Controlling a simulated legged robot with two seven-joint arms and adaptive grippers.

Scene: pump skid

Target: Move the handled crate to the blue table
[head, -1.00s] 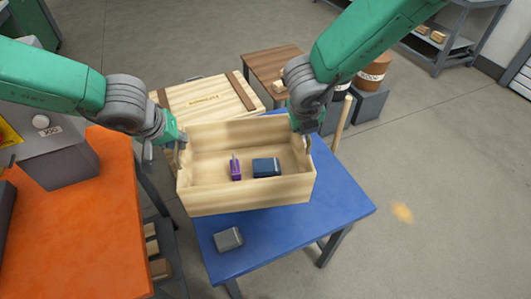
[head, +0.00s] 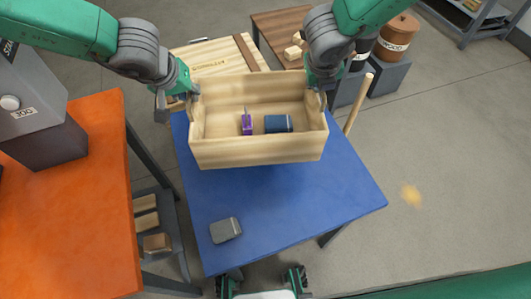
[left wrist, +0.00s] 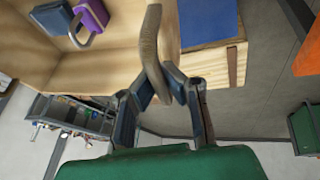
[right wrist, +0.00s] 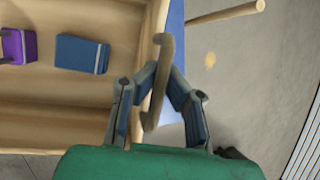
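The handled crate (head: 258,151) is a light wooden open box, roughly level over the far part of the blue table (head: 290,215). A shadow on the table below its near wall suggests a gap. Inside lie a purple padlock-like item (head: 247,125) and a dark blue block (head: 278,124). My left gripper (left wrist: 162,80) is shut on the crate's left handle (left wrist: 150,45). My right gripper (right wrist: 157,75) is shut on the right handle (right wrist: 163,55). In the head view the crate's ends partly hide the fingertips.
A grey box (head: 226,230) lies on the blue table's near left part; the near right is clear. An orange table (head: 70,210) stands left. Behind are a wooden lidded crate (head: 215,57), a brown table (head: 275,25) and barrels (head: 398,38). A wooden pole (head: 358,103) rises beside the table.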

